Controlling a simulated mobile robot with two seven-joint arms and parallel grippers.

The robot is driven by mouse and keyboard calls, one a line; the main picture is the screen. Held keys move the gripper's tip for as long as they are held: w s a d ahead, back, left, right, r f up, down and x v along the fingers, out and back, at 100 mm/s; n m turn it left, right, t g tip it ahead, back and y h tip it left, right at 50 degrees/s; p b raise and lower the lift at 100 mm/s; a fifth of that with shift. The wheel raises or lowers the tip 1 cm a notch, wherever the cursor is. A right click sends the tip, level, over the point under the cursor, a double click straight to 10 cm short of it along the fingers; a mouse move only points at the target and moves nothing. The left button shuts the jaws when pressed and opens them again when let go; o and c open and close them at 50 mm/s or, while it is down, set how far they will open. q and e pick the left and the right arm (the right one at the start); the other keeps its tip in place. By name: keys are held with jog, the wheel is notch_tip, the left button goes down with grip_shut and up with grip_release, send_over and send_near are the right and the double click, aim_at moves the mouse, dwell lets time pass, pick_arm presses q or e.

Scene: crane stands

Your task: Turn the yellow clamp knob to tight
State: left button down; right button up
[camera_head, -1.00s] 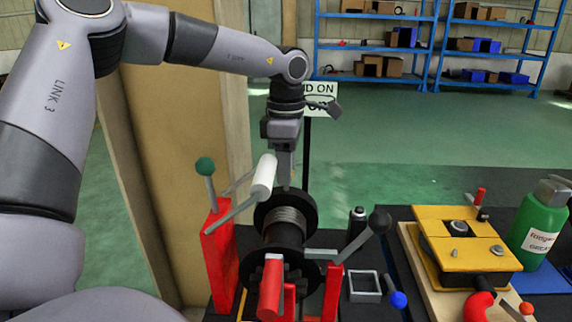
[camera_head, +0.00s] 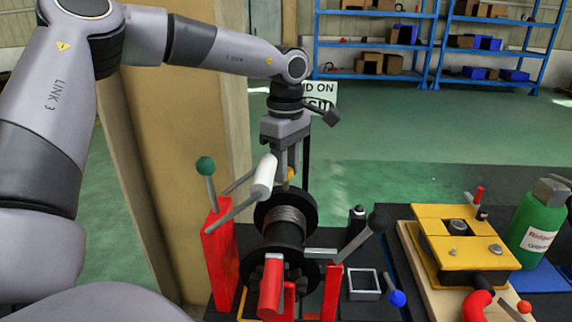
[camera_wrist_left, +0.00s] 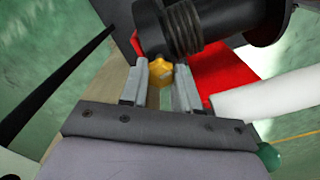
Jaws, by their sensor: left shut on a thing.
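The yellow clamp knob (camera_wrist_left: 160,73) sits between the two fingers of my left gripper (camera_wrist_left: 160,78) in the left wrist view, beside a dark drum. My left gripper is shut on it. In the head view my left gripper (camera_head: 287,178) points down behind the drum (camera_head: 285,220). Only a small part of the yellow knob (camera_head: 291,174) shows there, at the fingertips. The fingers hide much of the knob, and I cannot read its tightness. My right gripper is not in view.
A white handle (camera_head: 265,175) and a green-knobbed lever (camera_head: 206,168) on a red stand (camera_head: 219,255) are close left of my gripper. A yellow-topped block (camera_head: 440,222) and a green bottle (camera_head: 541,222) stand farther right.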

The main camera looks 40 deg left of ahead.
pick_arm(q)
jog(key=shift+r, duration=0.1)
jog(key=c, duration=0.8)
grip_release()
notch_tip(320, 180, up, 7)
jog(key=shift+r, duration=0.1)
